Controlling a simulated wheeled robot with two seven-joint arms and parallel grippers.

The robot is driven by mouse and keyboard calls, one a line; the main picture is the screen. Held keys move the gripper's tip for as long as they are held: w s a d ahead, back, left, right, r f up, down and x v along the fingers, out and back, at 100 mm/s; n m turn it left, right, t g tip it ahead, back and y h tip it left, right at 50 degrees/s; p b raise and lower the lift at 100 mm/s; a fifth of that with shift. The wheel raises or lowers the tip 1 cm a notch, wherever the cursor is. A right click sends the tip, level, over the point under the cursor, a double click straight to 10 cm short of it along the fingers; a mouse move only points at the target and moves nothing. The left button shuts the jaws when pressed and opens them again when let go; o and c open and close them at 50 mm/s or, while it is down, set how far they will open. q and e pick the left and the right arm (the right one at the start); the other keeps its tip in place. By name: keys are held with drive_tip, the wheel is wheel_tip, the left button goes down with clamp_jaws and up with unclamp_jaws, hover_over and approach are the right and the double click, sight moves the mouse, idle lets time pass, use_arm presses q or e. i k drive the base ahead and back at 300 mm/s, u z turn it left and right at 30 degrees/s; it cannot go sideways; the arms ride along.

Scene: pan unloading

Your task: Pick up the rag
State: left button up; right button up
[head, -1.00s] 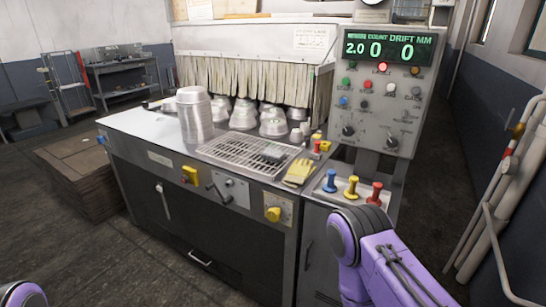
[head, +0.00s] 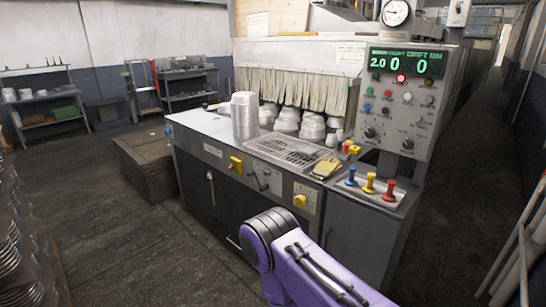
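A yellow folded cloth-like thing (head: 325,168) lies on the front right of the metal counter, beside the grate; I cannot tell whether it is the rag or a pair of gloves. A small dark grey-green patch (head: 309,149) shows on the right end of the grate, too small to make out. Neither of my grippers is in view. Only a purple link of my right arm shows at the bottom centre, in front of the counter.
The counter (head: 205,126) carries stacked pans (head: 245,115), a grate (head: 280,150) and more pans under a strip curtain (head: 290,82). A control panel (head: 405,105) stands at right, above blue, yellow and red knobs.

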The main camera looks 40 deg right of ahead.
sight(303, 151)
drive_tip(key=u, duration=0.15)
drive_tip(key=i, duration=0.85)
drive_tip(key=z, duration=0.5)
drive_tip(key=i, duration=0.8)
drive_tip(key=z, duration=0.65)
